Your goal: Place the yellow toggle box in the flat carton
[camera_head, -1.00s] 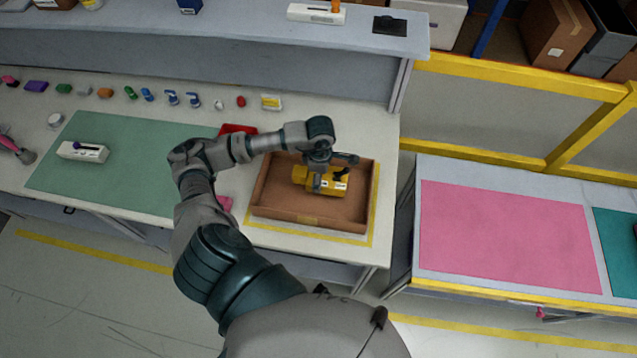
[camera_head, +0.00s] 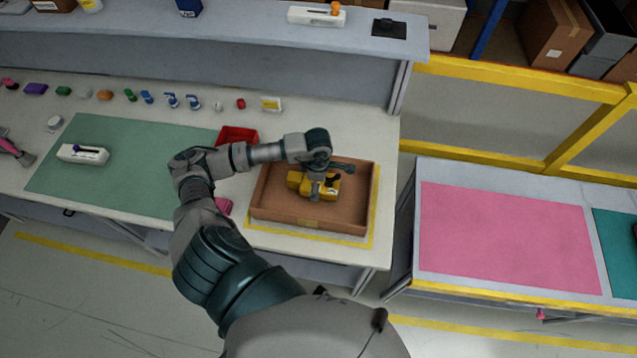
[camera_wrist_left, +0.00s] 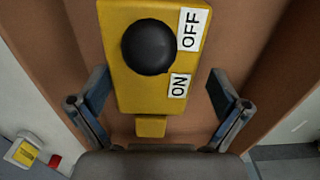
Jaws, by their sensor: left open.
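The yellow toggle box (camera_head: 297,181) lies inside the brown flat carton (camera_head: 292,215), partly hidden by my left gripper (camera_head: 320,188). In the left wrist view the toggle box (camera_wrist_left: 185,88) shows its black round knob and white OFF and ON labels, face toward the camera. My left gripper also shows there (camera_wrist_left: 160,103), open, with one finger on each side of the box's near end. I cannot tell whether a finger touches it. The carton's brown floor (camera_wrist_left: 60,45) is visible around the box. My right gripper is not seen.
A red tray (camera_head: 238,135) stands just behind the carton's left side. A green mat (camera_head: 125,165) with a white switch box (camera_head: 83,154) lies at left. Several small parts line the bench's back. A pink mat (camera_head: 505,235) lies clear on the right table.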

